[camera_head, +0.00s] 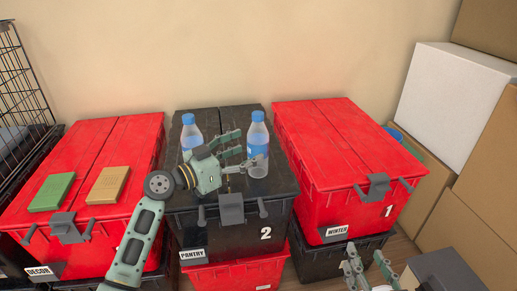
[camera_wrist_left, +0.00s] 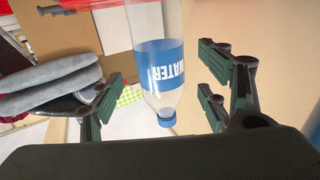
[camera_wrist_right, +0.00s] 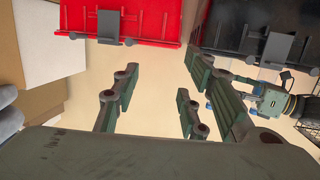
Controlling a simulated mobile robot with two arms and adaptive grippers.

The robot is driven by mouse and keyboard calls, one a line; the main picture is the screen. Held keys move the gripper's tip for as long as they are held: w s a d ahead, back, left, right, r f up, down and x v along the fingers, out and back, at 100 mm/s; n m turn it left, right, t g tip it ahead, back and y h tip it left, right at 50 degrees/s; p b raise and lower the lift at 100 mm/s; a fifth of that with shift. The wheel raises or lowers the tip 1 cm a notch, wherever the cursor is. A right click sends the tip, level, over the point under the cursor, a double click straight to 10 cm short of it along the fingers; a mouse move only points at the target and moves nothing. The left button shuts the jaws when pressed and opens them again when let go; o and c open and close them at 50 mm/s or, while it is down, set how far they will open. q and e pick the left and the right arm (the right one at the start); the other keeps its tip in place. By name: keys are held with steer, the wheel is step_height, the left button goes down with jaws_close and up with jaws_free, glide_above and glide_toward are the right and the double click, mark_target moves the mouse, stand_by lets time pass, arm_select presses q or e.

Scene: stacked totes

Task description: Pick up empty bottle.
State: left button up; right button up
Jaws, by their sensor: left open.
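Two clear bottles with blue caps stand upright on the black tote (camera_head: 187,218) marked PANTRY and 2: a left bottle (camera_head: 190,140) and a right bottle (camera_head: 257,131). My left gripper (camera_head: 250,147) is open beside the right bottle, its fingers pointing towards it. In the left wrist view the right bottle (camera_wrist_left: 148,28), with a blue WATER label, appears upside down between the spread fingers, with gaps on both sides. I cannot tell how much either bottle holds. My right gripper (camera_head: 366,257) is low at the front right, open and empty in the right wrist view (camera_wrist_right: 157,85).
A red tote (camera_head: 345,155) marked WINTER stands to the right. A red tote (camera_head: 120,145) marked DECOR stands to the left, with a green block (camera_head: 52,192) and a tan block (camera_head: 108,185) on it. Cardboard boxes (camera_head: 485,165) and a white box (camera_head: 452,100) are at far right.

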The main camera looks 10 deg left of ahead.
mark_target(258, 144)
arm_select(q)
steer(key=x, duration=0.5)
steer(key=shift+r, duration=0.1)
steer(key=c, duration=1)
arm_select(e)
steer(key=shift+w+a+r+t, duration=0.1)
steer(key=shift+r+t, duration=0.15)
steer(key=shift+r, duration=0.2)
steer(key=shift+w+a+r+t, duration=0.1)
steer(key=shift+r+t, duration=0.15)
steer(key=shift+r, duration=0.2)
